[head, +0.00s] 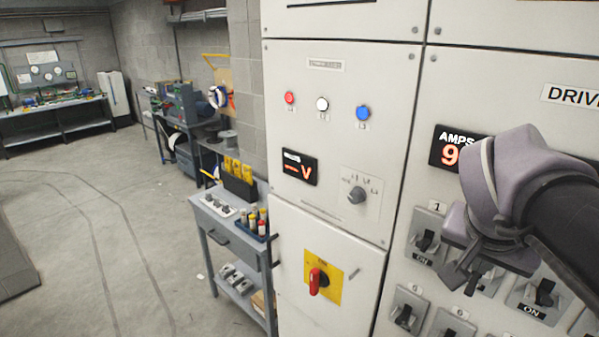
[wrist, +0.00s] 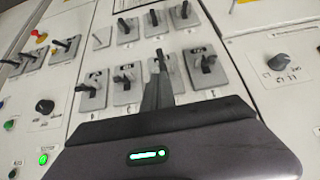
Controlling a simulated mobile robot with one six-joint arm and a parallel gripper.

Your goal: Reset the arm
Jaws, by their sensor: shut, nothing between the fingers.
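My arm reaches in from the right of the head view, and my gripper (head: 456,284) is in front of the drive panel (head: 500,85), over its rows of switches. In the wrist view my gripper (wrist: 160,70) is shut and empty, its fingers together and pointing at the switch rows. Black-handled toggle switches on grey plates show around it, such as one (wrist: 124,77) left of the fingertips and another (wrist: 207,65) to the right. I cannot tell whether the fingertips touch a switch. My arm hides part of the panel and its amps display (head: 450,155).
Left of the drive panel is a cabinet door with lamps, a dial (head: 357,195) and a red rotary handle (head: 318,281) on a yellow plate. A small cart (head: 225,232) with tools stands beside it. The floor (head: 75,240) at left is mostly clear.

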